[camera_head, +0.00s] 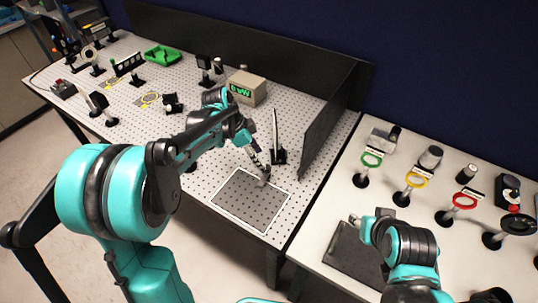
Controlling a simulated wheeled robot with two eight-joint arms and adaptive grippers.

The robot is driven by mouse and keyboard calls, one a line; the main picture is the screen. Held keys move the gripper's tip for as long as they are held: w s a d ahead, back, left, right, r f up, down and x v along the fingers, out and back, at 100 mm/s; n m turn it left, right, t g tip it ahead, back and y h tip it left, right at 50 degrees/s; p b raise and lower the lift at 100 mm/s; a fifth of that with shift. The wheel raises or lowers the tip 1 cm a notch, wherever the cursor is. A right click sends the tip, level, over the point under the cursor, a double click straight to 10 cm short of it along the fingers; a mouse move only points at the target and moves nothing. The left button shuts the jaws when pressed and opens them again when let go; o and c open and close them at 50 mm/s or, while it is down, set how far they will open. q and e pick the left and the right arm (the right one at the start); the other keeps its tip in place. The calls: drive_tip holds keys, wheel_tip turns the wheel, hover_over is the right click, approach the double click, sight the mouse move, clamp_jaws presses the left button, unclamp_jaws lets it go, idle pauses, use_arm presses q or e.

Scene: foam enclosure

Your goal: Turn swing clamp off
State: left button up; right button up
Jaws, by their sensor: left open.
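I cannot single out the swing clamp with certainty. A slim upright fixture on a dark base (277,150) stands on the perforated table, just right of my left gripper. My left gripper (262,172) is open and points down at the back edge of a dark rectangular plate (240,203) on that table. Its fingertips are small here, and I cannot tell whether they touch anything. My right gripper (362,226) is low over the white table at the right, largely hidden by its own wrist; its jaws are unclear.
A box with a green display (246,88) stands behind my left arm. A black panel (328,118) edges the perforated table (318,170). Green (371,159), yellow (416,180) and red (465,200) rings stand on the white table. A green tray (162,55) lies far back.

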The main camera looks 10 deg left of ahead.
sight(267, 167)
use_arm(q)
drive_tip(key=b+x, duration=0.1)
drive_tip(key=x, duration=0.4)
drive_tip(key=shift+w+d+f, duration=0.1)
drive_tip(key=shift+w+f, duration=0.05)
drive_tip(key=shift+f, duration=0.25)
drive_tip(key=shift+d+f, duration=0.15)
drive_tip(key=shift+f, duration=0.15)
clamp_jaws()
